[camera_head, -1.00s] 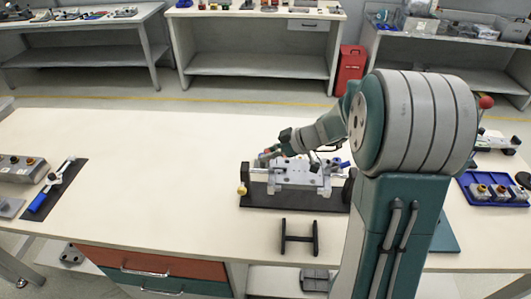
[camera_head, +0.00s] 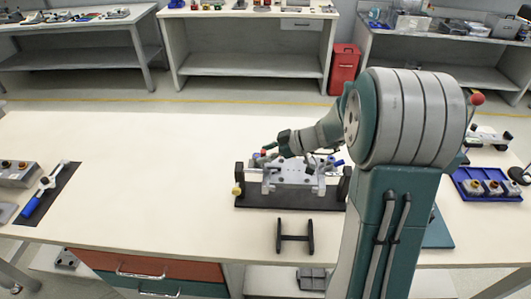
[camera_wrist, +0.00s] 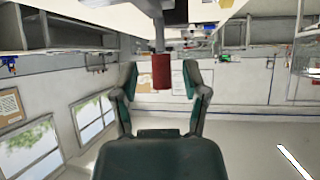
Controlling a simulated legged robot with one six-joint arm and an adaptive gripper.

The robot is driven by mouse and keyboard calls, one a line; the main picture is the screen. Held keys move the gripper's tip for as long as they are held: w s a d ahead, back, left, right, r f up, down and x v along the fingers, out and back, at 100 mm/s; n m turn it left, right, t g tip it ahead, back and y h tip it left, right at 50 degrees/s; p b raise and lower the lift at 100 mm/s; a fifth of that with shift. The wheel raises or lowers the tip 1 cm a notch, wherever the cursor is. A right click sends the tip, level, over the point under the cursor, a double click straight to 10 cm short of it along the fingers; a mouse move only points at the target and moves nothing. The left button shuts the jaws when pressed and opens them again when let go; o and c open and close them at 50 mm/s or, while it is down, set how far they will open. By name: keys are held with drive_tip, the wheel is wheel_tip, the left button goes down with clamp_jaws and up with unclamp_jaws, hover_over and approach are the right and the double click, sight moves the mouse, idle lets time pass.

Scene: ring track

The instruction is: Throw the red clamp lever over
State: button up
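The red clamp lever (camera_wrist: 161,72) shows in the wrist view as a red cylindrical grip on a grey stem. It lies between the two spread fingers of my gripper (camera_wrist: 161,84), with a visible gap on each side. In the head view my gripper (camera_head: 270,151) is at the upper left of the grey clamp fixture (camera_head: 293,174), which sits on a black base (camera_head: 290,199). A small red spot beside the fingers there appears to be the lever grip.
A black H-shaped stand (camera_head: 295,237) is in front of the fixture. A blue-handled tool (camera_head: 33,204) lies on a dark mat at left. A blue tray (camera_head: 487,185) and a red-knobbed lever (camera_head: 477,99) are at right. The bench's middle left is clear.

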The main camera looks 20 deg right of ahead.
drive_tip(key=v, duration=1.2)
drive_tip(key=shift+f, duration=0.1)
drive_tip(key=s+a+r+m+h, duration=0.2)
drive_tip(key=s+a+m+h, duration=0.2)
drive_tip(key=s, duration=0.6)
drive_tip(key=s+a+r+m+h, duration=0.2)
drive_tip(key=s+a+m+h, duration=0.3)
drive_tip(key=s+a+m, duration=0.2)
drive_tip(key=shift+s+a+r+g, duration=0.35)
drive_tip(key=shift+s+a, duration=0.5)
drive_tip(key=shift+s, duration=0.55)
